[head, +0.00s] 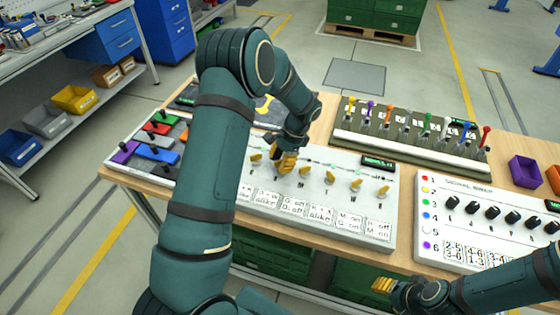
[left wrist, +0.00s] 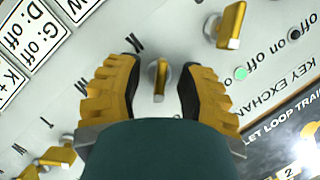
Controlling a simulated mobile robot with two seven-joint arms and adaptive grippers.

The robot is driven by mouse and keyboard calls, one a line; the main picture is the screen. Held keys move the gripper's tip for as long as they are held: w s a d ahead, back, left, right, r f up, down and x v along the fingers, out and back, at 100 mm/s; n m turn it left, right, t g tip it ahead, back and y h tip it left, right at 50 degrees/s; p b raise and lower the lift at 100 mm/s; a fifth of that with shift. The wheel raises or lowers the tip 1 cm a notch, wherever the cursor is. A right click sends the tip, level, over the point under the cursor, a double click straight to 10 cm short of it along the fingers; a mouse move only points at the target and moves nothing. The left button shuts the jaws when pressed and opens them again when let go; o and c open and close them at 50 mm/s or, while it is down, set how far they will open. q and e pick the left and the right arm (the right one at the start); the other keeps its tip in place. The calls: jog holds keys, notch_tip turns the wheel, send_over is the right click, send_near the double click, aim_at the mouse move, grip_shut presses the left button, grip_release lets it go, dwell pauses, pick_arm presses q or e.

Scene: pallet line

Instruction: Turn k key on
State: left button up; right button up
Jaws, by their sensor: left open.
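The white key panel (head: 315,205) lies on the wooden bench with a row of yellow keys. My left gripper (head: 287,162) is over a key left of the one marked M. In the left wrist view my left gripper (left wrist: 158,92) is open, with one yellow finger on each side of a key (left wrist: 158,80) beside the letter K. Gaps show between the key and both fingers. Another yellow key (left wrist: 231,25) stands at upper right. A green light (left wrist: 241,73) glows near the keys. My right gripper (head: 385,285) is low at the bench's front edge; its opening is unclear.
A panel of coloured levers (head: 410,140) stands behind. A white panel with black knobs (head: 485,215) lies right, by a purple bin (head: 524,171). Coloured blocks (head: 152,155) lie left. Printed cards (head: 320,217) line the key panel's front.

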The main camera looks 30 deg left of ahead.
pick_arm(q)
jog(key=shift+r, duration=0.15)
jog(key=v, duration=1.1)
jog(key=shift+r, duration=0.35)
jog(key=shift+w+d, duration=0.1)
